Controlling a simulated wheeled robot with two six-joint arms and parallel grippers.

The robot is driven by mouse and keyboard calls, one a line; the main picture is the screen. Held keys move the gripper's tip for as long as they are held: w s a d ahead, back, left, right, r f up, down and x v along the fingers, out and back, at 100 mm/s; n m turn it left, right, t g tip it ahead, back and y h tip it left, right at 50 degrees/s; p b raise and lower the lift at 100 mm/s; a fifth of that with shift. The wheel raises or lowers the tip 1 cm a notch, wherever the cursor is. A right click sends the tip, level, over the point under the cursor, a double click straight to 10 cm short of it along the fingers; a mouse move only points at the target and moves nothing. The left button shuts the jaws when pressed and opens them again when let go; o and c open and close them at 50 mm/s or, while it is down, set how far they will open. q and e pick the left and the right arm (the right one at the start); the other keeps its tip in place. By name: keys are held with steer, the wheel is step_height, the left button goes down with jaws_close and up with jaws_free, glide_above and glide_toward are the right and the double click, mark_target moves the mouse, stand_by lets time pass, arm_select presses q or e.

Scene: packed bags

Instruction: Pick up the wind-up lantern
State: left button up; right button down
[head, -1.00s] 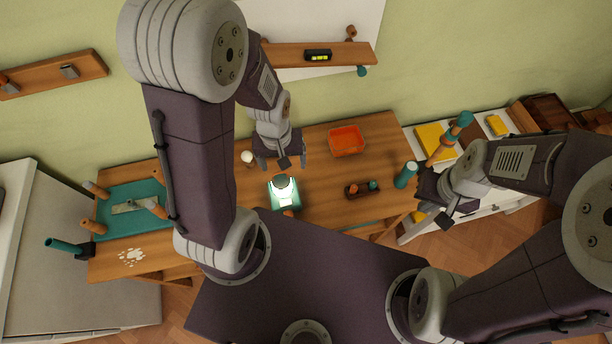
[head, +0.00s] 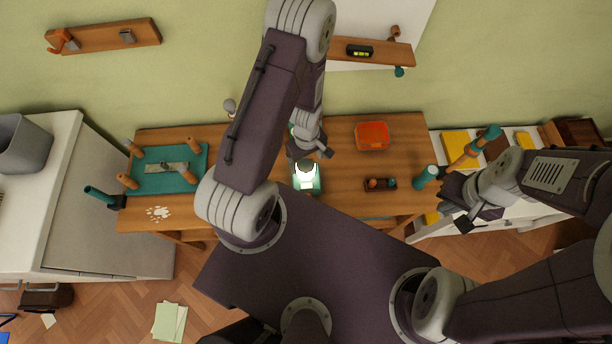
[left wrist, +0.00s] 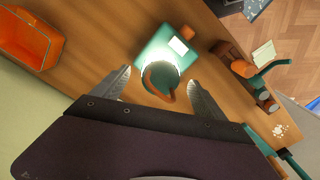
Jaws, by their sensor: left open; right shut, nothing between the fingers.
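In the left wrist view the lantern (left wrist: 165,48) shows a white label and an orange handle on the near side. My left gripper (head: 309,153) is open just behind the lantern in the head view. In the left wrist view its fingers (left wrist: 160,92) point toward the lantern, one on each side of the handle; I cannot tell whether they touch it. My right gripper (head: 457,208) is shut and empty at the table's right end.
An orange basket (head: 372,136) stands at the back right of the table. A small wooden holder (head: 380,184) and a teal cylinder (head: 426,176) are to the right of the lantern.

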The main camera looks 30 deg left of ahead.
mark_target(306, 164)
arm_select(q)
step_height(306, 164, down, 5)
steer(key=shift+s+r+p, duration=0.15)
steer(key=shift+p, duration=0.5)
steer(key=shift+f, duration=0.3)
jaws_close()
